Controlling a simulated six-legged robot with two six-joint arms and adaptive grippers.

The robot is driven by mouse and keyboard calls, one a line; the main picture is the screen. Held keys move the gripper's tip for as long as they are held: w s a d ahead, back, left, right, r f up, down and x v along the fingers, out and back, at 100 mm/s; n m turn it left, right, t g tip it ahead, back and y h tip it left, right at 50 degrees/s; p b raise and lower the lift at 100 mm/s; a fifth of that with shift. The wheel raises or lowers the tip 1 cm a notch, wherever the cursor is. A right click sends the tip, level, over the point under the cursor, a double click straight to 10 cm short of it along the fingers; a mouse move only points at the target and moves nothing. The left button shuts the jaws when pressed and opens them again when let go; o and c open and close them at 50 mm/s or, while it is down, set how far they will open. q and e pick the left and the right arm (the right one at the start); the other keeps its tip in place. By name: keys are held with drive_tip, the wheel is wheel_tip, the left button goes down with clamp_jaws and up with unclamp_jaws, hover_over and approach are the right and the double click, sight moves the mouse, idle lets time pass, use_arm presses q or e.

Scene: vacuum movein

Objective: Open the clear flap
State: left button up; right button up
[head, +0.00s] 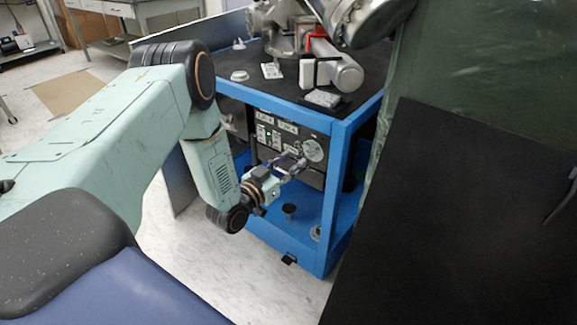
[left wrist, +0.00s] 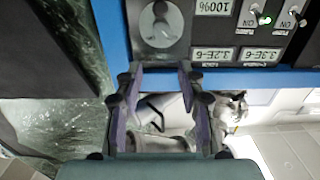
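My left gripper (head: 292,163) reaches in front of the dark control panel (head: 270,131) of a blue-framed cart. In the left wrist view its two fingers (left wrist: 162,76) stand apart with nothing between them, just short of the panel, which appears upside down there. A round, pale dial-like disc (head: 314,149) is close beyond the fingertips; it also shows in the left wrist view (left wrist: 161,22). A greenish, see-through sheet (head: 425,65) hangs to the right of the cart. I cannot tell whether the clear flap is this sheet or a cover on the panel. My right gripper is not in view.
The blue cart frame (head: 339,180) stands close around my left gripper. Metal vacuum parts (head: 347,72) lie on its black top. A large black board (head: 450,220) fills the right foreground.

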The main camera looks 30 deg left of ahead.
use_arm(q)
drive_tip(key=shift+w+a, duration=0.1)
clamp_jaws()
idle(0.3)
idle(0.6)
unclamp_jaws()
idle(0.4)
drive_tip(key=s, duration=1.2)
drive_tip(key=shift+a, duration=0.45)
